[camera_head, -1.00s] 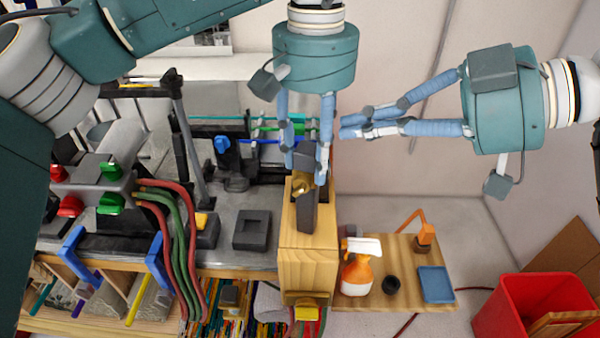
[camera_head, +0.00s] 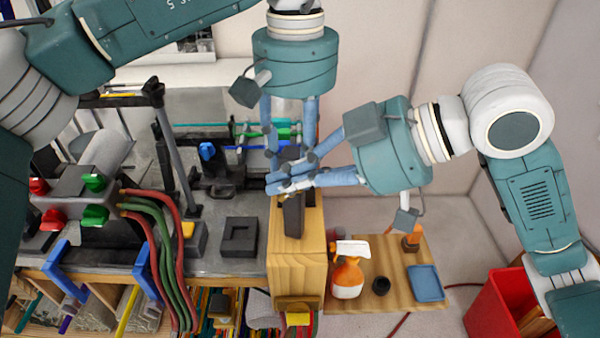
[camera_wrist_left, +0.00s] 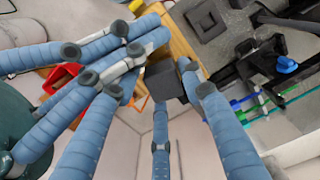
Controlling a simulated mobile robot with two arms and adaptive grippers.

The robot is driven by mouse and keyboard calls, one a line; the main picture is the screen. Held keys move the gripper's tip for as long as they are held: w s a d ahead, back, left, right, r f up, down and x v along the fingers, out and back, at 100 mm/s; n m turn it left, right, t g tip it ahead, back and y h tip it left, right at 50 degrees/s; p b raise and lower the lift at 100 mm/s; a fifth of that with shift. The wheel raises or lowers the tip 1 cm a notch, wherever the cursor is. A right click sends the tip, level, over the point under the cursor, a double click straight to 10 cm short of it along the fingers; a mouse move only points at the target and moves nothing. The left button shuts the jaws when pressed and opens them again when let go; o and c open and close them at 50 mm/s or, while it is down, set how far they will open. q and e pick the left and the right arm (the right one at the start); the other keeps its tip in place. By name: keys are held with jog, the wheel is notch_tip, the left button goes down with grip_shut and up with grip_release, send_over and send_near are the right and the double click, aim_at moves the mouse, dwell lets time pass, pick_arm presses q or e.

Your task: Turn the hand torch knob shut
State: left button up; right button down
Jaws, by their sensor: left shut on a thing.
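The dark grey hand torch (camera_head: 293,218) stands against the wooden post at the table's edge. Its upper end shows as a dark block (camera_wrist_left: 164,82) between my left fingers in the left wrist view. My left gripper (camera_head: 288,158) comes down from above and is shut on the torch's upper part. My right gripper (camera_head: 290,180) reaches in from the right, its fingers across the torch just below the left fingertips. The brass knob is hidden behind the right fingers, so I cannot tell whether they grip it. The right fingers also show in the left wrist view (camera_wrist_left: 115,62).
The wooden post (camera_head: 302,265) stands at the bench's right end. A small wooden board (camera_head: 405,260) with a spray bottle (camera_head: 347,278) and blue tray (camera_head: 426,284) lies right of it. Red and green hoses (camera_head: 160,250) hang at the left. A red bin (camera_head: 492,305) is lower right.

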dwell(0.4)
jog(key=shift+d+f+y, duration=0.15)
jog(key=shift+d+y, duration=0.1)
jog(key=shift+y, duration=0.15)
